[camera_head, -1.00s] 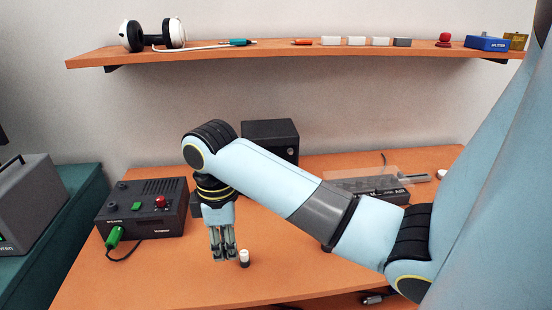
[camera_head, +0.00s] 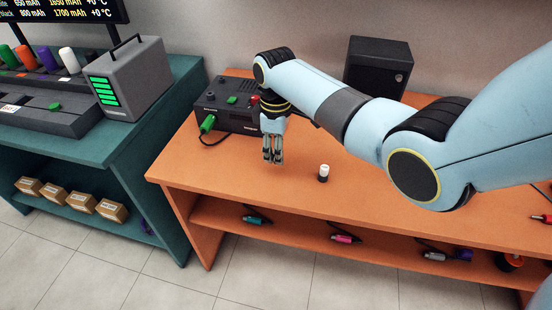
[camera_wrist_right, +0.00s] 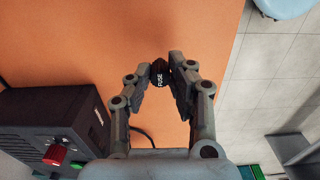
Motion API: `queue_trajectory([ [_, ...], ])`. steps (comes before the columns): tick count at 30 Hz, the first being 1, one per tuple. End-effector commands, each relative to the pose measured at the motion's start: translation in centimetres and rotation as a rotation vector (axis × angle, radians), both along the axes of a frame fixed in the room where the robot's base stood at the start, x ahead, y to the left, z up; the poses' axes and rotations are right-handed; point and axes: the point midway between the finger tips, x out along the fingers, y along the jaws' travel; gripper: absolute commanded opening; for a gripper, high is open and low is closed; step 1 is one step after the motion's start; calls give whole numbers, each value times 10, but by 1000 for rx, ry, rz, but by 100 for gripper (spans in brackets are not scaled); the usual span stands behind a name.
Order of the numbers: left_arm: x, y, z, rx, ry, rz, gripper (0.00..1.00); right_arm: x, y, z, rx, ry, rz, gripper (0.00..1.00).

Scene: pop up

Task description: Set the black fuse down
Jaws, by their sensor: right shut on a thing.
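My right gripper (camera_head: 273,158) points down over the orange table (camera_head: 225,168), in front of the dark control box. In the right wrist view its fingertips (camera_wrist_right: 161,72) are shut on the black fuse (camera_wrist_right: 160,75), whose white FUSE lettering shows. In the head view the fuse is too small to make out between the fingers. I cannot tell how far it is above the tabletop. A white-and-black cylinder (camera_head: 323,173) stands upright on the table, right of the gripper and apart from it. My left gripper is not in view.
The control box (camera_head: 228,105) with a red knob, green button and green plug (camera_head: 208,123) stands just behind the gripper. A black box (camera_head: 378,68) stands farther back. A teal bench (camera_head: 135,128) is at left. The tabletop's front left is clear.

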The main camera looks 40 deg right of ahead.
Motion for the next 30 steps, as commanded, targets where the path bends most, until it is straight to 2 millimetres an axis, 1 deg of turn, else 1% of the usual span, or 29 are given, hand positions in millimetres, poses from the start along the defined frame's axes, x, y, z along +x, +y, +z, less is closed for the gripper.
queue_trajectory([
  [1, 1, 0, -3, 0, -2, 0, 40, 0, 0, -10, 1, 2, 0, 0],
  [4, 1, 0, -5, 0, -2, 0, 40, 0, 0, -20, 0, 1, 0, 0],
  [12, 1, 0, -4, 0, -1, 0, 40, -1, 0, -22, 0, 0, 0, 0],
  [16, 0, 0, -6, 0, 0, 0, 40, -1, 0, -26, 0, 0, 0, 0],
  [17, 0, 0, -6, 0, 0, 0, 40, -1, 0, -25, 0, 0, 0, 22],
  [21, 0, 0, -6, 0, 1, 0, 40, -1, 0, -25, 0, 0, 0, 41],
  [22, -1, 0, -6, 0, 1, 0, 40, -1, 0, -25, 0, 0, 0, 42],
  [30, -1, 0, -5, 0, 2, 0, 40, -1, 0, -23, 0, 0, 0, 42],
])
